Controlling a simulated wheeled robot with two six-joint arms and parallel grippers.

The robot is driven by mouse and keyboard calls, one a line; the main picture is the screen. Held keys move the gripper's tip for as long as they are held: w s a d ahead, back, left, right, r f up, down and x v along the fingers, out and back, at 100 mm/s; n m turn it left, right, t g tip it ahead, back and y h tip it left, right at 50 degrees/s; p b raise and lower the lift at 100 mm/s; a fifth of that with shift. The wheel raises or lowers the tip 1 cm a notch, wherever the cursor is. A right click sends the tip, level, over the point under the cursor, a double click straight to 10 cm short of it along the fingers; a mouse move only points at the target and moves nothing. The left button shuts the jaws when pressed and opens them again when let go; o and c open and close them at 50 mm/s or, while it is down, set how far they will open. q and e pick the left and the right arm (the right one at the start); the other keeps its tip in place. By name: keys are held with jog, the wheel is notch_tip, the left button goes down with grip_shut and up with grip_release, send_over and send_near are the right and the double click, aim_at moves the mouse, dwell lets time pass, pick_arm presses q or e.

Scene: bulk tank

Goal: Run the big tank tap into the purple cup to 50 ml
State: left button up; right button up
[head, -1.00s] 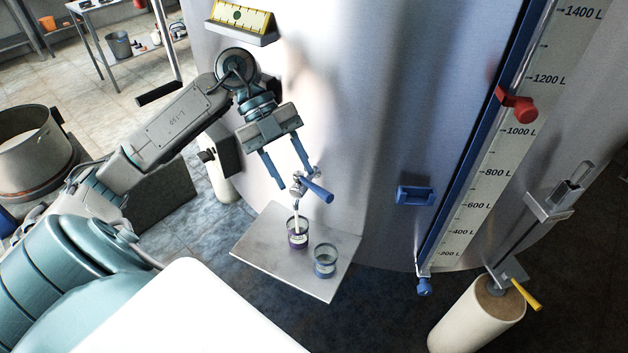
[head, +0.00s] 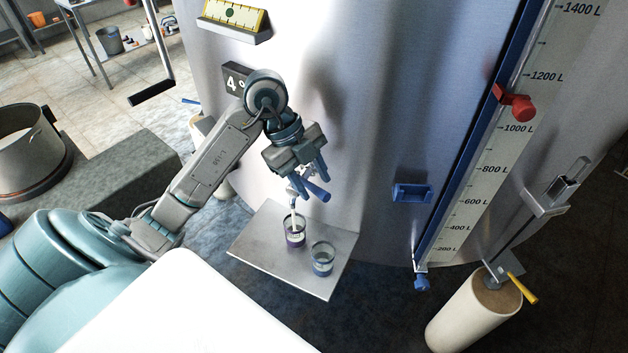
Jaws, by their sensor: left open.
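The big tank (head: 350,150) is a wide shiny metal cylinder. The purple cup (head: 295,240) is clear with a purple band and stands upright on the metal shelf (head: 265,240) under the tap. Its fill level is too small to read. My left gripper (head: 311,181) is open and empty, its blue fingers close above the tap handle; contact is unclear. My right gripper is not in view.
A blue-banded cup (head: 322,262) stands on the shelf right of the purple cup. A level scale (head: 492,175) with a red marker (head: 516,106) runs up the tank. A white post (head: 475,312) with a yellow lever (head: 523,291) stands at lower right.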

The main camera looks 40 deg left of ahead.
pick_arm(q)
jog(key=shift+x, duration=0.8)
jog(key=shift+s+r, duration=0.1)
grip_shut()
